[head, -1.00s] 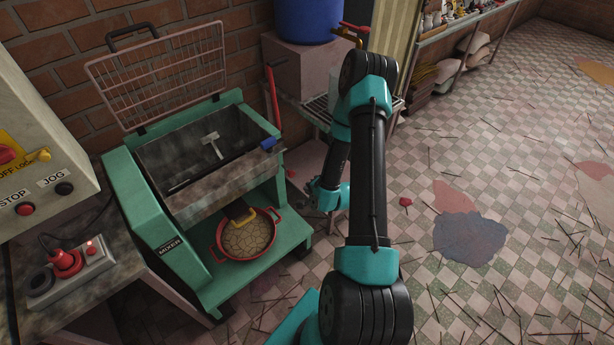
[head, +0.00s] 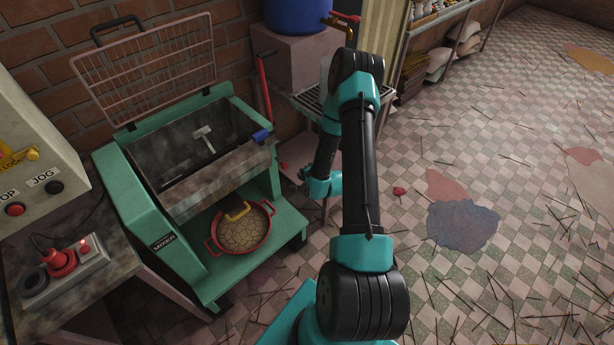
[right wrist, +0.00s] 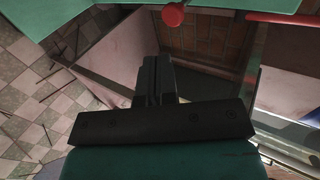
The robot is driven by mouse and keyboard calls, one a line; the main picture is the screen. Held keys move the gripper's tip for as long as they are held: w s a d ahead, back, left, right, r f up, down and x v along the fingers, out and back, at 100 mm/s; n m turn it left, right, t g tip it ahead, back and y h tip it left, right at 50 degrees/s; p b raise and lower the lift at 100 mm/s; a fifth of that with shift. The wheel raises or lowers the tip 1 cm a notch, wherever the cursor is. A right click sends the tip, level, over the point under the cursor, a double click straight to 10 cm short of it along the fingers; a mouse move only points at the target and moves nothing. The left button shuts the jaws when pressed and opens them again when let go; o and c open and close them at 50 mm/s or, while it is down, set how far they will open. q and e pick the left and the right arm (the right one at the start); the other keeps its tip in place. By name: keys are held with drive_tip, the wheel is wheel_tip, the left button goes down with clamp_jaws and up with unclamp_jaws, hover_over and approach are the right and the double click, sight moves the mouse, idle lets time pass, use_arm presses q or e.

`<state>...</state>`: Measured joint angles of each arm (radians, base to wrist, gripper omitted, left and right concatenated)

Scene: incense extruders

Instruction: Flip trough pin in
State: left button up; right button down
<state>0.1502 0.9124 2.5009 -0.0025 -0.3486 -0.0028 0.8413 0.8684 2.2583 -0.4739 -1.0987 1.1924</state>
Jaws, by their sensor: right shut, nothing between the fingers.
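The green mixer (head: 165,245) stands left of my right arm, with its grey metal trough (head: 175,150) upright under a raised wire guard (head: 150,70). A blue piece (head: 261,136) sits at the trough's right front corner; I cannot tell if it is the trough pin. My right gripper (head: 303,176) is right of the mixer, below the blue piece's height in the picture and apart from it. In the right wrist view its fingers (right wrist: 156,75) are shut and empty. A round red knob (right wrist: 173,15) shows beyond the fingertips, under a green surface. My left gripper is out of view.
A red pan (head: 242,232) stands on the mixer's lower shelf. A red lever (head: 263,90) rises behind the trough. Open tiled floor (head: 480,150) lies right.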

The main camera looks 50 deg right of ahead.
sight(286, 167)
drive_tip(key=x, duration=0.5)
drive_tip(key=r+x, duration=0.1)
drive_tip(key=x, duration=0.1)
drive_tip(key=shift+w+d+f, duration=0.1)
drive_tip(key=shift+w+d, duration=0.05)
drive_tip(key=shift+w, duration=0.6)
drive_tip(key=shift+w+d, duration=0.1)
drive_tip(key=shift+w, duration=0.4)
